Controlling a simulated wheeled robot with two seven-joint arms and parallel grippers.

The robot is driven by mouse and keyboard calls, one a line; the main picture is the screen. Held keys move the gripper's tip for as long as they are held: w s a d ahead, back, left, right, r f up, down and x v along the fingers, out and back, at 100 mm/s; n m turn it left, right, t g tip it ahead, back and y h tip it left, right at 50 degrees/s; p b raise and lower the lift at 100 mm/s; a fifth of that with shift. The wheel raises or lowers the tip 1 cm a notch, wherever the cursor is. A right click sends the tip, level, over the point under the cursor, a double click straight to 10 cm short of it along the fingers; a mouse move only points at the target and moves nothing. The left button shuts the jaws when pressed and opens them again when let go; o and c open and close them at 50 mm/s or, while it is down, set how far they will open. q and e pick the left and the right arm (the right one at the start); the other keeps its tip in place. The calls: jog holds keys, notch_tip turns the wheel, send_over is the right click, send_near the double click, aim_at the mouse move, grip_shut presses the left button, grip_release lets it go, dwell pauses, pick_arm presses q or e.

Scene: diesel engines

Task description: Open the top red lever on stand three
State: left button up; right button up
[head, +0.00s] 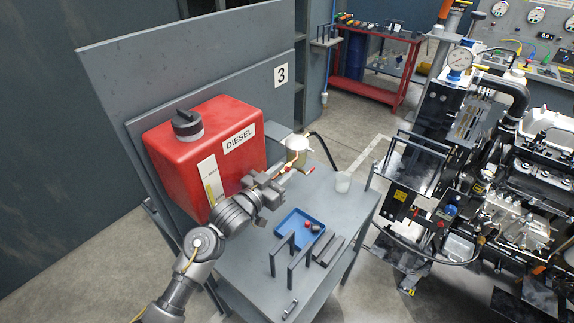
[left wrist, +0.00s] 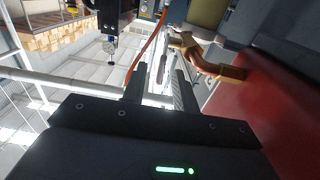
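Stand three is the grey bench (head: 345,207) whose back panel carries a "3" sign (head: 281,75). A red diesel tank (head: 205,145) sits on it. A brass-coloured fitting with a pale cup (head: 297,143) is right of the tank; its brass pipe (left wrist: 205,58) shows close up in the left wrist view. A thin red-orange strip (left wrist: 148,45), possibly the lever, runs down towards my left finger there. My left gripper (head: 279,178) is in front of the tank's right end, below the fitting. Its fingers (left wrist: 160,88) are apart, with nothing clearly held. My right gripper is not in view.
A diesel engine (head: 520,190) stands at right. A red cart (head: 385,90) is behind. Floor between bench and cart is clear.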

pick_arm(q)
jog(key=shift+x, duration=0.8)
jog(key=shift+w, duration=0.15)
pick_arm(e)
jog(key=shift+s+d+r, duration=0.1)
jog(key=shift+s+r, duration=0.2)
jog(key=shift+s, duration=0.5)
